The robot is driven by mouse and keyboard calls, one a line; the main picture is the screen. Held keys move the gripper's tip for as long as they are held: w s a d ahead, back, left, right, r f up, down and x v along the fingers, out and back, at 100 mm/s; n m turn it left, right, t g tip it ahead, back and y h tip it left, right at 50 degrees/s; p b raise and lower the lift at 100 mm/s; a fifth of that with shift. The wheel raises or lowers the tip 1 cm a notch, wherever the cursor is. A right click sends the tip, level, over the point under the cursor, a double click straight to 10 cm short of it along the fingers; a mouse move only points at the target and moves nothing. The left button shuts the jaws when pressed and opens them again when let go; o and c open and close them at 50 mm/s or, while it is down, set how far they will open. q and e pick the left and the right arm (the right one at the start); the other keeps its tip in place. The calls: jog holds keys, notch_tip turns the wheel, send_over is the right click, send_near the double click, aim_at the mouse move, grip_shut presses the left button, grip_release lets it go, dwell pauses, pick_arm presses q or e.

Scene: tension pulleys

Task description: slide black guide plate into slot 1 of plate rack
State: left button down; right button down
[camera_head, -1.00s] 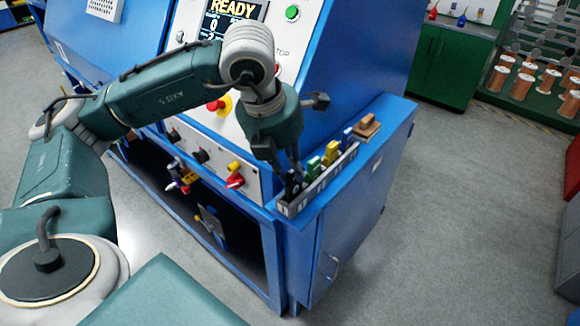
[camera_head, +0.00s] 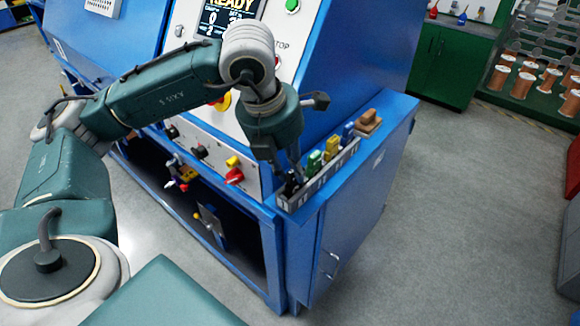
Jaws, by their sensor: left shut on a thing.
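The plate rack (camera_head: 312,186) is a narrow pale grey holder on the blue cabinet top at the right of the machine. The black guide plate (camera_head: 290,187) is at the rack's near left end, partly hidden by my gripper. My left gripper (camera_head: 291,175) points down there and is shut on the black plate. I cannot tell how deep the plate sits in the slot. A green plate (camera_head: 314,162), a yellow plate (camera_head: 332,148) and a blue plate (camera_head: 348,132) stand farther along the rack. My right gripper is out of view.
A brown block (camera_head: 368,122) lies at the far end of the cabinet top (camera_head: 385,130). The machine's sloped panel rises close behind my left arm. Red and yellow knobs (camera_head: 234,172) stick out of the front. Open floor lies to the right.

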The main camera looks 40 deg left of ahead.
pick_arm(q)
jog(key=shift+f+b, duration=0.45)
jog(key=c, duration=1.5)
grip_release()
jog(key=shift+r, duration=0.35)
jog(key=v, duration=1.1)
jog(key=shift+s+r, duration=0.15)
jog(key=shift+r, duration=0.1)
